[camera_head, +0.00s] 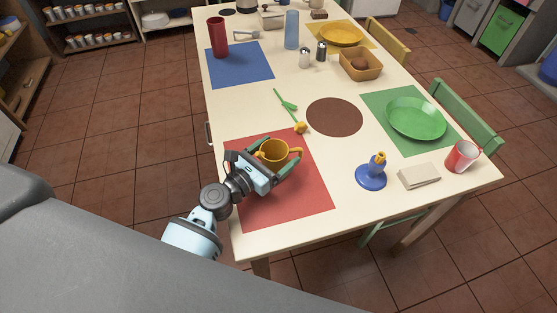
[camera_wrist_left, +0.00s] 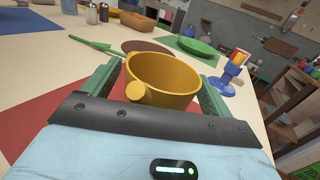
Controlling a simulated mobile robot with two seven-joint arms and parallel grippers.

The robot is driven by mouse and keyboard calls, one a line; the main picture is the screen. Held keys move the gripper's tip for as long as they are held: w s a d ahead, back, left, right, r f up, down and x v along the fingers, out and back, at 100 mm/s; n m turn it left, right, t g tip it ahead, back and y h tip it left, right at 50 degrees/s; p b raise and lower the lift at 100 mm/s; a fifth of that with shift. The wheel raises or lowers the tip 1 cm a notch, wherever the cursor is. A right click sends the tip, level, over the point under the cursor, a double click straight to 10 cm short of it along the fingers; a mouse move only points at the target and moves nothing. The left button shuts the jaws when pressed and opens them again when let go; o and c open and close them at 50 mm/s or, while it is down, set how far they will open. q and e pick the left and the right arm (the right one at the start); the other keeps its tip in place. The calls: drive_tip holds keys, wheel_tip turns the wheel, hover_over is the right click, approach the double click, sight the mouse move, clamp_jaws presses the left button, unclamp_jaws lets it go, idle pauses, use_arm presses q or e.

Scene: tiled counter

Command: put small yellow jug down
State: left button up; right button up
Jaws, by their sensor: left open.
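The small yellow jug (camera_head: 274,151) is upright at the upper part of the red placemat (camera_head: 299,204), and I see no clear gap beneath it. My left gripper (camera_head: 279,160) is around the jug, with one finger on each side and its jaws open. In the left wrist view the jug (camera_wrist_left: 163,78) sits between the two green fingers (camera_wrist_left: 160,92), its round knob toward the camera. Narrow gaps show beside the jug, but contact lower down is hidden. My right gripper is not in view.
A green-stemmed yellow flower (camera_head: 289,108) and a brown round mat (camera_head: 334,117) lie beyond the jug. The red placemat's lower part is clear.

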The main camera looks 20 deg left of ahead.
use_arm(q)
drive_tip(key=c, duration=1.2)
drive_tip(key=shift+o, duration=0.2)
drive_tip(key=shift+r, duration=0.1)
